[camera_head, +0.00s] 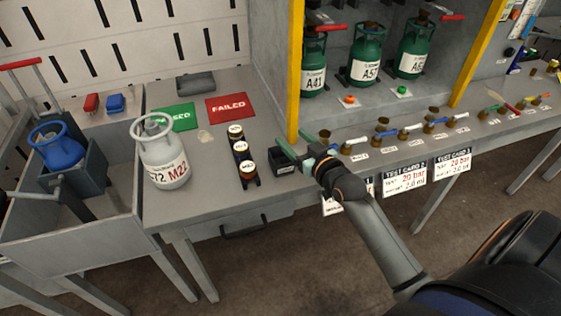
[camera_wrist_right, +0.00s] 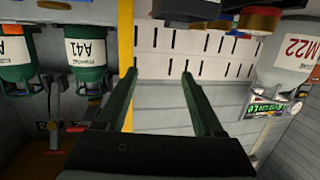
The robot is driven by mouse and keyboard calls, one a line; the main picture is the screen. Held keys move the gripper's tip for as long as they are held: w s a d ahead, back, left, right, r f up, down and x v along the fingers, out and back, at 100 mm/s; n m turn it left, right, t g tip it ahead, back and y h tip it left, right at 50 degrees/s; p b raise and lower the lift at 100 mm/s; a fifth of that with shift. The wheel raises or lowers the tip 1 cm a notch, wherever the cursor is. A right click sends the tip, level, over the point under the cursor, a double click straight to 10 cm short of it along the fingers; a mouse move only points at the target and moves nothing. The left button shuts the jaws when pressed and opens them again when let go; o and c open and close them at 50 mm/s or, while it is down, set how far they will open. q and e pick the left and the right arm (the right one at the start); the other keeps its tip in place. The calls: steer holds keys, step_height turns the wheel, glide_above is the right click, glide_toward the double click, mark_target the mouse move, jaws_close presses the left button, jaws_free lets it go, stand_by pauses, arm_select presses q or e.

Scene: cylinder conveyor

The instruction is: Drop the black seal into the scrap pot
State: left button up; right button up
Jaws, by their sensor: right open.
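My right gripper (camera_head: 294,143) is over the bench, just behind and above a small dark open box (camera_head: 285,169) with a label, which may be the scrap pot. In the right wrist view, its two green fingers (camera_wrist_right: 160,75) are apart with nothing between them. That view is upside down, and a dark box (camera_wrist_right: 188,9) shows at its top edge. I cannot make out a black seal in either view. My left gripper is not seen.
Several lidded jars (camera_head: 241,147) stand left of the gripper. A white cylinder marked M22 (camera_head: 163,155) stands further left. A yellow post (camera_head: 294,75) rises close behind the gripper. Small fittings (camera_head: 382,126) line the bench at right. Green PASSED and red FAILED (camera_head: 226,107) mats lie behind.

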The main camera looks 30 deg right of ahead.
steer(key=s+r, duration=0.1)
steer(key=s, duration=1)
steer(key=shift+s+a+r, duration=0.15)
steer(key=shift+a+r, duration=0.1)
steer(key=shift+r, duration=0.15)
steer(key=s+a+f+n+g+y+p, duration=0.1)
steer(key=s+a+f+g+p, duration=0.2)
steer(key=s+a+f, duration=0.3)
steer(key=s+a+f+n+g+y+p, duration=0.1)
steer(key=s+a+f+g+p, duration=0.3)
steer(key=a+f, duration=0.6)
steer(key=s+a+y, duration=0.1)
steer(key=s, duration=0.1)
steer(key=shift+s+f, duration=0.35)
steer(key=shift+f, duration=0.05)
steer(key=shift+d, duration=0.15)
